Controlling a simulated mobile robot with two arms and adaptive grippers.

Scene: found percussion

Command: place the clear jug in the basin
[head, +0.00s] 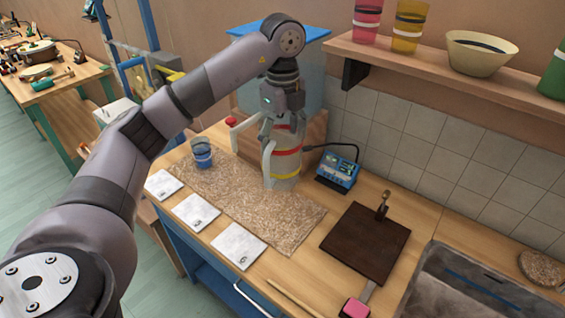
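The clear jug (286,167), with a red band and a yellow band and a pale handle on its left side, stands upright at the back of the brown speckled mat. My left gripper (282,128) points down at the top of the jug, its fingers around or just over the rim. The gripper hides part of the rim, and I cannot tell whether the fingers are closed on it. The basin (421,285) is a grey sink at the lower right, with a blue line inside. My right gripper is not in view.
A blue cup (202,153) stands on the mat (290,215). A small blue device (338,172), a dark board (365,243) with an upright fitting and a pink-ended tool (355,307) lie between jug and basin. A shelf (430,67) overhangs the back right.

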